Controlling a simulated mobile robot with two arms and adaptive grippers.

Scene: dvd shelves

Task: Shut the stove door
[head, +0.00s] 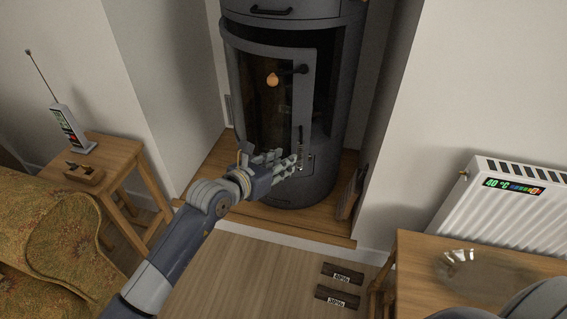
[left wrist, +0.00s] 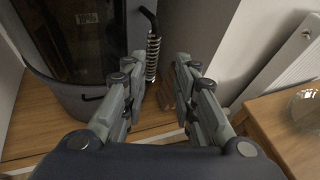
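The grey stove (head: 335,150) stands in an alcove. Its glass-fronted door (head: 309,75) is ajar, with a dark gap between its right edge and the stove body. The door also shows in the left wrist view (left wrist: 95,45). Its coiled handle (head: 300,135) hangs on the right side of the door frame and appears beyond my fingers in the left wrist view (left wrist: 153,58). My left gripper (head: 290,164) is in front of the lower door, close to the handle. Its fingers are apart and empty (left wrist: 158,80); contact with the door cannot be told.
A side table (head: 128,152) and patterned armchair (head: 40,225) stand left. A white radiator (head: 505,215) and a wooden table (head: 420,255) with a glass dish (head: 465,268) stand right. Two labelled dark blocks (head: 343,273) lie on the floor. A wooden hearth (head: 270,218) surrounds the stove.

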